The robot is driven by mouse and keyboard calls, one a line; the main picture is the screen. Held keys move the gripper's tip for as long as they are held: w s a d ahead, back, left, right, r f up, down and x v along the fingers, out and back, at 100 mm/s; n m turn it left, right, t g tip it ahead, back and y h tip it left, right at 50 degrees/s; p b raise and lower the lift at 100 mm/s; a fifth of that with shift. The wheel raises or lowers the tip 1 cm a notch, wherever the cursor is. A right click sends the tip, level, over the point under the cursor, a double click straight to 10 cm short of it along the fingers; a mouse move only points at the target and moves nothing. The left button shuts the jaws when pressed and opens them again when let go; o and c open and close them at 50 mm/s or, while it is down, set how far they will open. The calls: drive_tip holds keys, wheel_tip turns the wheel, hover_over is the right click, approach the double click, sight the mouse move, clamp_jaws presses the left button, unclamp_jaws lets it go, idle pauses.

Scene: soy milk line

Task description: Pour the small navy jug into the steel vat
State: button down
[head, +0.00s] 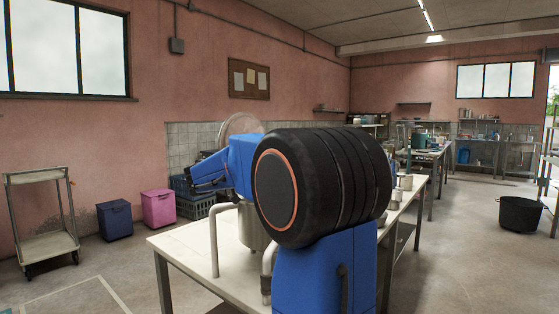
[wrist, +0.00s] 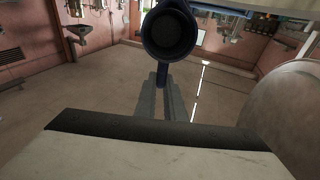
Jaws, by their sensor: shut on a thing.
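In the wrist view my gripper (wrist: 164,80) is shut on the handle of the small navy jug (wrist: 171,57). The jug's round rim and dark interior face the camera; I cannot tell what is inside. In the head view my own arm covers most of the gripper, and I cannot make out the jug clearly. The steel vat (head: 256,233) stands on the white table, partly hidden behind my arm. A large grey curved surface, likely the vat, shows at the right of the wrist view (wrist: 289,115), apart from the jug.
The white table (head: 188,243) carries bent pale pipes (head: 214,240) and several steel cups (head: 405,182) at its far right. A trolley (head: 40,247), a blue bin (head: 115,222) and a pink bin (head: 158,209) stand left. A black tub (head: 520,216) stands on open floor at right.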

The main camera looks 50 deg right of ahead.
drive_tip(key=shift+a, duration=0.15)
drive_tip(key=shift+w+a+h, duration=0.2)
drive_tip(key=shift+a+h, duration=0.4)
drive_tip(key=shift+h, duration=0.2)
drive_tip(key=shift+d, duration=0.1)
idle(0.9)
